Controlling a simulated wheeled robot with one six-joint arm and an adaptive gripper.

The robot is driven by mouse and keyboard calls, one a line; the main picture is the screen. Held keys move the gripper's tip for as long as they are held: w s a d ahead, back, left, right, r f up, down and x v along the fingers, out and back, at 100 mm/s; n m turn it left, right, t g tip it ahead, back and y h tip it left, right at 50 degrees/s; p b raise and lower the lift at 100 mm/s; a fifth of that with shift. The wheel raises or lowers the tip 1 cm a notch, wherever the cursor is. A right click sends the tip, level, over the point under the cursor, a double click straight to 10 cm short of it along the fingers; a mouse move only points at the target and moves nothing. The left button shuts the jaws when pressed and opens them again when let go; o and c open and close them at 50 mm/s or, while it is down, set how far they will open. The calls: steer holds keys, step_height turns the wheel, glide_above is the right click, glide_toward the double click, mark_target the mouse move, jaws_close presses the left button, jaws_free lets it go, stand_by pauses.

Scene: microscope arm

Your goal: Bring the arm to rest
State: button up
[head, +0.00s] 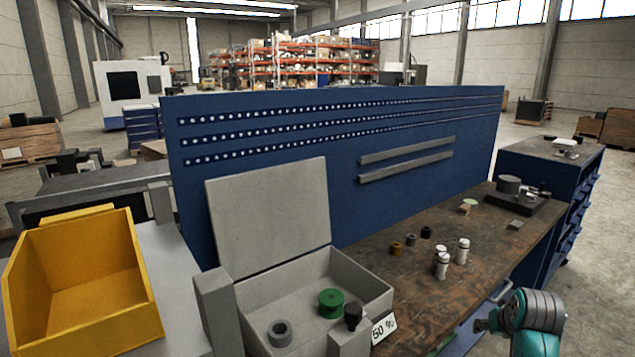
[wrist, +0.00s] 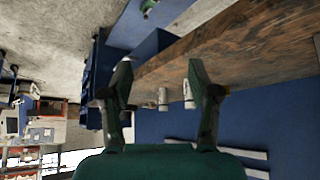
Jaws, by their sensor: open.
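My gripper (wrist: 158,76) shows in the wrist view with its two fingers spread apart and nothing between them. It is held up in the air, apart from the workbench (wrist: 250,45), whose wooden top runs across the upper right of that tilted view. In the head view, part of my teal and grey arm shows at the lower right, in front of the bench's front edge. The fingertips cannot be made out there.
The workbench holds a grey open-lidded box (head: 310,290) with a green spool (head: 331,303) and a grey ring (head: 280,333) inside. White-capped cylinders (head: 442,262) stand mid-bench. A microscope-like device (head: 515,195) stands at the far end. A yellow bin (head: 80,280) is at left.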

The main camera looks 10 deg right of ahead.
steer(key=s+a+f+n+t, duration=0.1)
steer(key=s+a+f+t, duration=0.1)
steer(key=s+a+f, duration=0.55)
steer(key=s+a+f+n+t, duration=0.1)
steer(key=s+a+f, duration=0.1)
steer(key=a+f, duration=0.9)
steer(key=s+a+n+t, duration=0.1)
steer(key=s+a+t, duration=0.1)
steer(key=s+a, duration=1)
steer(key=s+a+r+n+t+y, duration=0.1)
steer(key=s+a+r+t, duration=0.1)
steer(key=s+r, duration=0.4)
steer(key=s+a+r+n+t+y, duration=0.1)
steer(key=s+a+r, duration=0.3)
steer(key=s, duration=1)
step_height(320, 180, up, 3)
steer(key=shift+s+a+r+n+t+y, duration=0.2)
steer(key=shift+s+n+t+y, duration=0.25)
steer(key=shift+y, duration=0.25)
